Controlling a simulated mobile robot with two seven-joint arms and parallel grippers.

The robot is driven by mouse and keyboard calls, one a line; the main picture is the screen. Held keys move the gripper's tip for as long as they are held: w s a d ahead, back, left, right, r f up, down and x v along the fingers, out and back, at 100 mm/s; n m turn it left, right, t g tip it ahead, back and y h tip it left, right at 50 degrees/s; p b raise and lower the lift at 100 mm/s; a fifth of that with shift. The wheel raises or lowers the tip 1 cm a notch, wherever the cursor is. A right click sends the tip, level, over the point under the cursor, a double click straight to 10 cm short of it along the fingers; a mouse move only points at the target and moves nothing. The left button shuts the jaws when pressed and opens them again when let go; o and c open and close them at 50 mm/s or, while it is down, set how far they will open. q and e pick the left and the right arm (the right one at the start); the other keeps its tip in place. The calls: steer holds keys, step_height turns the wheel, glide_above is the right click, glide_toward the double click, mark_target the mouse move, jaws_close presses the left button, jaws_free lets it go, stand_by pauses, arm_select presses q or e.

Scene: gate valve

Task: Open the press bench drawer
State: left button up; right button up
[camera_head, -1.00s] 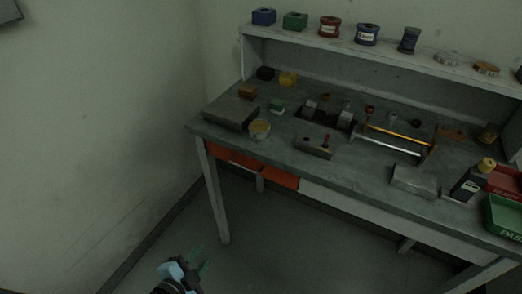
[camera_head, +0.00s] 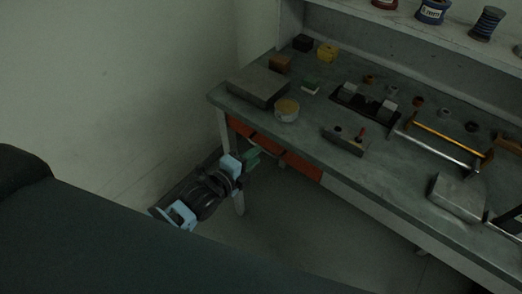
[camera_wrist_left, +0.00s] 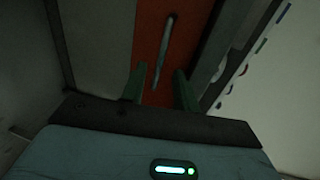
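The press bench (camera_head: 330,170) has an orange-red drawer front (camera_head: 300,165) under its left end, and it looks shut. In the left wrist view the drawer front (camera_wrist_left: 150,45) fills the upper middle, with a slim metal bar handle (camera_wrist_left: 165,50) on it. My left gripper (camera_head: 255,160) is just in front of the drawer's left part in the head view. In the wrist view its two green fingers (camera_wrist_left: 160,85) are apart, one to each side of the handle's near end, with nothing between them gripped. My right gripper is not in view.
A wall stands close on the left. The floor before the bench is partly hidden by a dark shape.

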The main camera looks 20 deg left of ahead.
arm_select(q)
steer(key=shift+x, duration=1.85)
jaws_close()
